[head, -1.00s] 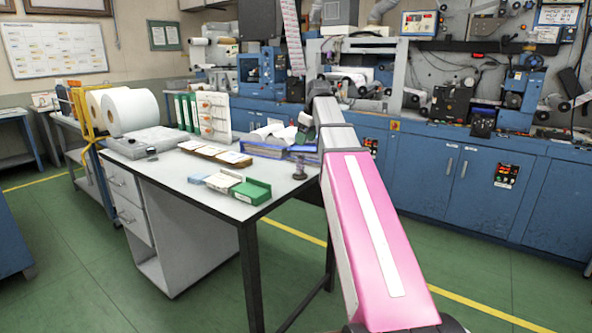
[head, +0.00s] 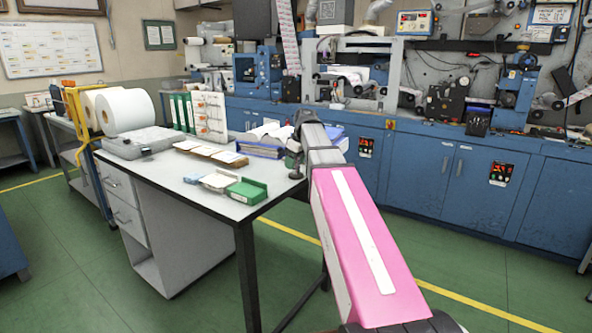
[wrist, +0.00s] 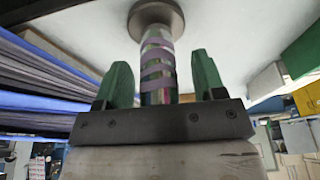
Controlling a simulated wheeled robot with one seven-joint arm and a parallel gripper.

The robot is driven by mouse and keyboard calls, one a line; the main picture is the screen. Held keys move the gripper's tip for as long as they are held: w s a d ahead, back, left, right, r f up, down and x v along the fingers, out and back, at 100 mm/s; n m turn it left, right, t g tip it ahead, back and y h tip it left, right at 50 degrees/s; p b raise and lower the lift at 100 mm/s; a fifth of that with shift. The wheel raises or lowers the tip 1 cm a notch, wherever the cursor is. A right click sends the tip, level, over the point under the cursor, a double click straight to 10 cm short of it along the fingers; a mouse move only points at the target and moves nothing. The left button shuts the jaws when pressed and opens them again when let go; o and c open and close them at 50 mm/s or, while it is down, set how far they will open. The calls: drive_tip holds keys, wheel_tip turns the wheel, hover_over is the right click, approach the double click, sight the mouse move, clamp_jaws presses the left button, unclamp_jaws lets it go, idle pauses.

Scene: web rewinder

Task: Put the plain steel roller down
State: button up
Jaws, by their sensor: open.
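A shiny, slim roller (wrist: 158,70) with purplish bands or reflections fills the middle of the wrist view. It ends in a round grey disc (wrist: 156,16) set against the pale table top. My gripper (wrist: 160,62) is open, with one green finger on each side of the roller and a gap showing at the right finger. I cannot tell from its banded look whether this is the plain steel roller. In the head view a small dark upright piece (head: 294,168) stands on the white table (head: 180,178) under my gripper, which is partly hidden by my arm.
A green box (head: 246,191) and small cartons lie left of the upright piece. Green binders (head: 182,112) and white rolls (head: 125,110) stand farther back left. The table's front edge is close by.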

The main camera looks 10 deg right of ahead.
clamp_jaws()
drive_tip(key=shift+r, duration=0.1)
idle(0.3)
